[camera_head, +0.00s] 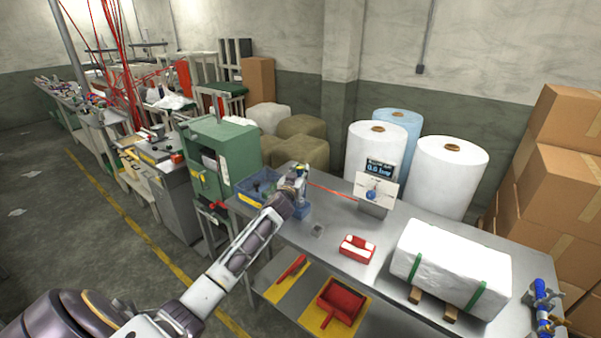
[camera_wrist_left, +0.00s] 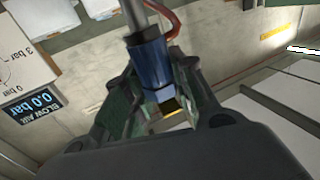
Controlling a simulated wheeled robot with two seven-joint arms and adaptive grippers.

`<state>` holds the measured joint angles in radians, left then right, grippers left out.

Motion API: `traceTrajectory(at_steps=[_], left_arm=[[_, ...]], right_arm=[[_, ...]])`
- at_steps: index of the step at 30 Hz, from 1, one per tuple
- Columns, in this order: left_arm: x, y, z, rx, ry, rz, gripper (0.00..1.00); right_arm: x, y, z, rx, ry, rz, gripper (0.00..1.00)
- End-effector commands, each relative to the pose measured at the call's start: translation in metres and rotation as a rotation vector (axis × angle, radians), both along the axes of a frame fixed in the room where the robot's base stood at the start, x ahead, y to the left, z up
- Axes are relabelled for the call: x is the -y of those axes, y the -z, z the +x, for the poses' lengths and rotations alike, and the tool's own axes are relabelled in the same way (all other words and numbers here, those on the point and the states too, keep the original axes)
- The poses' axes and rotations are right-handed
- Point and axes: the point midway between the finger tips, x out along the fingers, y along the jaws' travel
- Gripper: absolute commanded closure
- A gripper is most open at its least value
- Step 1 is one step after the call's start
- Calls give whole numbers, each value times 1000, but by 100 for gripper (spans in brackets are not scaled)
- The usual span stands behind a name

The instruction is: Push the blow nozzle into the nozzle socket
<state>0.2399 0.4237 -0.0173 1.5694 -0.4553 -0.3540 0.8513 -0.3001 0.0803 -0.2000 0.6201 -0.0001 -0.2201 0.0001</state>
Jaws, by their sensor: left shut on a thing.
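My left gripper (camera_head: 298,178) is above the far left part of the metal table. In the left wrist view its fingers are shut on the blow nozzle (camera_wrist_left: 150,62), a blue body with a grey metal tube. A red hose (camera_head: 330,190) runs from the gripper area to the air panel; a red hose piece (camera_wrist_left: 172,18) also shows beside the nozzle. A blue block (camera_head: 302,211) sits just below the gripper, partly hidden by the arm. I cannot tell which thing is the nozzle socket. My right gripper is not in view.
The air panel (camera_head: 377,190) reads 0.0 bar. A blue bin (camera_head: 255,193) is left of the gripper. A small grey block (camera_head: 317,230), a red-and-white item (camera_head: 357,248) and a large white wrapped bale (camera_head: 450,265) are on the table (camera_head: 330,258). White rolls stand behind.

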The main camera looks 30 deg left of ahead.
Motion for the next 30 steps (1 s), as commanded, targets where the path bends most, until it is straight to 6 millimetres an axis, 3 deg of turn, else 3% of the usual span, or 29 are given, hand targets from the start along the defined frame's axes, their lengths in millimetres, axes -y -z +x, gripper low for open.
traceTrajectory(at_steps=[15, 30], left_arm=[[0, 30, 0, 1, 0, -1, 99], [0, 33, 0, 1, 0, 0, 99]], right_arm=[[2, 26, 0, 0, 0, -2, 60], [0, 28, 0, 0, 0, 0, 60]])
